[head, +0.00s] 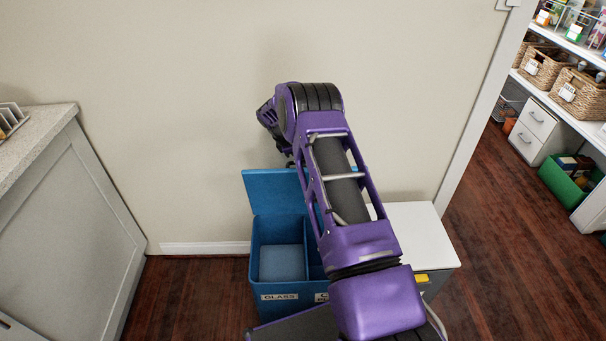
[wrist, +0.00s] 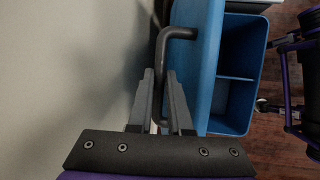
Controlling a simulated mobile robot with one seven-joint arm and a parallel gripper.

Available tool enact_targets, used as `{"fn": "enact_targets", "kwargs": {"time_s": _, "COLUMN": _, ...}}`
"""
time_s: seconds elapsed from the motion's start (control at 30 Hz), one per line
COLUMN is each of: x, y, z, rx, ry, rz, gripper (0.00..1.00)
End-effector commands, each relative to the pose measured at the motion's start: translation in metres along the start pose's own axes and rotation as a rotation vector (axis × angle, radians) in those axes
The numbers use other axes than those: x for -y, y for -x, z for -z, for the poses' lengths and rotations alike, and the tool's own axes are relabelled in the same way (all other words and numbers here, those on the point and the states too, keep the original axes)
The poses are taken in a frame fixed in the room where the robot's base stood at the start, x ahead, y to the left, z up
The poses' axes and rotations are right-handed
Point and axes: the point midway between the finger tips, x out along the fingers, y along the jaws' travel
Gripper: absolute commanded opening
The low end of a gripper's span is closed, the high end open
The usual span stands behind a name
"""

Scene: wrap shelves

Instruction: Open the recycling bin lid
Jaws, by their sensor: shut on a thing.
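The blue recycling bin (head: 265,306) stands against the wall, with front labels, one reading "GLASS". Its lid (head: 268,190) is raised and stands upright at the back, near the wall. The open compartments show in the head view and in the wrist view (wrist: 240,50). A dark bent handle (wrist: 178,33) is on the lid (wrist: 200,70). My gripper (wrist: 160,76) is shut on this handle, with one finger on each side, between the wall and the lid. In the head view my arm hides part of the bin and lid, and the fingers are mostly hidden.
A white-topped cabinet (head: 425,235) stands right of the bin. A grey counter (head: 60,190) is at the left. The wall (head: 200,100) is close behind the lid. Shelves with baskets (head: 545,65) and a green crate (head: 562,185) are beyond the doorway at right.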

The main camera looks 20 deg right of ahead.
Motion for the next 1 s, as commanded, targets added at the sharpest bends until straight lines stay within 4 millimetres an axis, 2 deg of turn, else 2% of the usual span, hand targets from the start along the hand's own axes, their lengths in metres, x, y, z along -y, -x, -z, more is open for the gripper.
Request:
{"fn": "enact_targets", "kwargs": {"time_s": 0.2, "x": -0.018, "y": -0.005, "z": 0.001, "rx": 0.0, "ry": -0.001, "rz": -0.002, "gripper": 0.0}}
{"fn": "enact_targets", "kwargs": {"time_s": 0.4, "x": -0.027, "y": -0.005, "z": 0.001, "rx": 0.001, "ry": 0.0, "rz": -0.002, "gripper": 0.0}}
{"fn": "enact_targets", "kwargs": {"time_s": 0.93, "x": -0.03, "y": -0.004, "z": 0.001, "rx": 0.002, "ry": 0.001, "rz": -0.002, "gripper": 0.0}}
{"fn": "enact_targets", "kwargs": {"time_s": 0.97, "x": -0.03, "y": -0.004, "z": 0.001, "rx": 0.001, "ry": 0.001, "rz": -0.002, "gripper": 0.23}}
{"fn": "enact_targets", "kwargs": {"time_s": 1.0, "x": -0.03, "y": -0.004, "z": 0.001, "rx": 0.001, "ry": 0.001, "rz": -0.002, "gripper": 0.3}}
